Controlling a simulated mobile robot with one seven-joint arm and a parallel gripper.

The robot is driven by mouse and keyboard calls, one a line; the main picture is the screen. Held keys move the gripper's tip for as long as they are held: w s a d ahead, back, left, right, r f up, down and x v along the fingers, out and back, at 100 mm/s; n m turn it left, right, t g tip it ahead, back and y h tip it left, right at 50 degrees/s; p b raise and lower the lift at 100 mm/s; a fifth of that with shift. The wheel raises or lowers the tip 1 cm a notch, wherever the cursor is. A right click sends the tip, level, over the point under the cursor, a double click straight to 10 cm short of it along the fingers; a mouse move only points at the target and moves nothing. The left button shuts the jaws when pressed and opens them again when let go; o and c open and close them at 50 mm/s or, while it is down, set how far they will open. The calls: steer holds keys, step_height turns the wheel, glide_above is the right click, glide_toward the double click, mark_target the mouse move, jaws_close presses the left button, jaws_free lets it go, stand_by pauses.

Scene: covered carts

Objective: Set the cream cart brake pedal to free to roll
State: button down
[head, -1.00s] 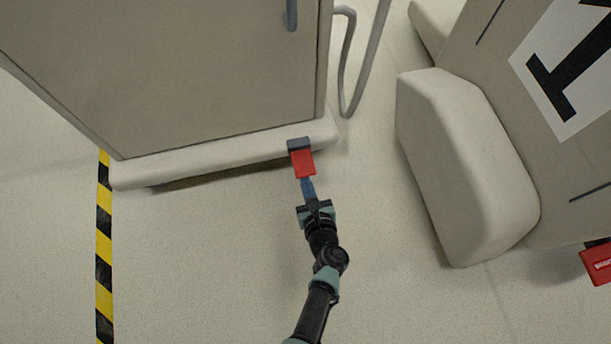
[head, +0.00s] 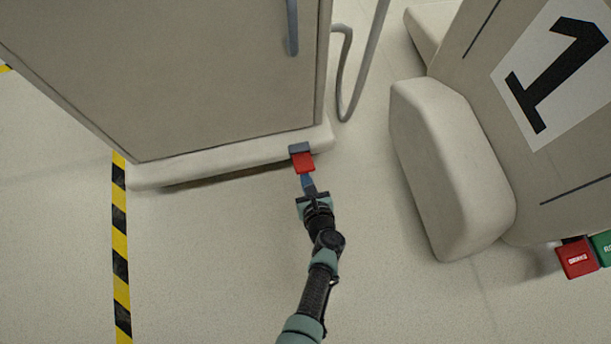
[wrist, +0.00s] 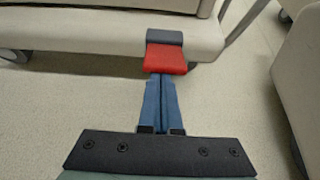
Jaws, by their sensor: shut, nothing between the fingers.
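The cream cart (head: 230,80) stands at the upper left in the head view, with a pale base bumper (head: 215,166) along its bottom edge. Its brake pedal (head: 303,163) is a red plate on a grey hinge block near the bumper's right end. The pedal also shows in the wrist view (wrist: 166,61), sticking out toward me. My gripper (head: 307,179) is shut and empty, its blue fingers pointing at the pedal. In the wrist view the fingertips (wrist: 163,77) are right at the pedal's front edge. I cannot tell whether they touch it or lie under it.
A second cart (head: 540,130) marked 1 stands at the right, with a rounded bumper (head: 450,170) and red (head: 577,258) and green (head: 603,247) pedals. A yellow-black floor stripe (head: 120,245) runs at left. Floor around my arm is clear.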

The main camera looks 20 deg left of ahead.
steer(key=shift+w+a+r, duration=0.1)
steer(key=shift+w+r, duration=0.1)
steer(key=shift+r, duration=0.15)
steer(key=shift+f, duration=0.1)
step_height(320, 180, down, 5)
steer(key=s+d+b, duration=0.1)
steer(key=s+b, duration=0.1)
steer(key=b, duration=0.2)
steer(key=s+d+r+p, duration=0.4)
steer(key=s+r+p, duration=0.2)
steer(key=r+p, duration=0.1)
steer(key=shift+r+p, duration=0.3)
steer(key=shift+p, duration=0.2)
steer(key=shift+d, duration=0.1)
